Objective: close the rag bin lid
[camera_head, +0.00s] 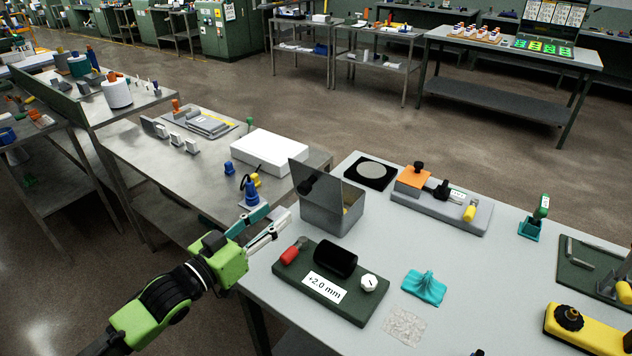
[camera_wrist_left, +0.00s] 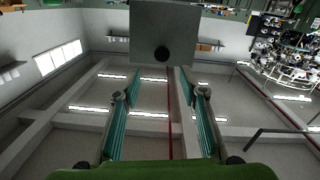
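The rag bin (camera_head: 322,219) is a grey metal box on the light table, with something yellowish showing inside. Its lid (camera_head: 325,190) stands raised, tilted up on the bin's left side, with a dark round knob on it. In the left wrist view the lid (camera_wrist_left: 148,25) is a grey plate with a black knob, beyond the fingertips. My left gripper (camera_head: 277,216) is just left of the bin, low beside the raised lid. Its two teal fingers (camera_wrist_left: 158,85) are apart with nothing between them. It appears apart from the lid. My right gripper is not in view.
A dark green block (camera_head: 315,293) marked "+2.0 mm" lies in front of the bin. A black square plate (camera_head: 359,171) and an orange-topped grey fixture (camera_head: 440,205) lie to the right.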

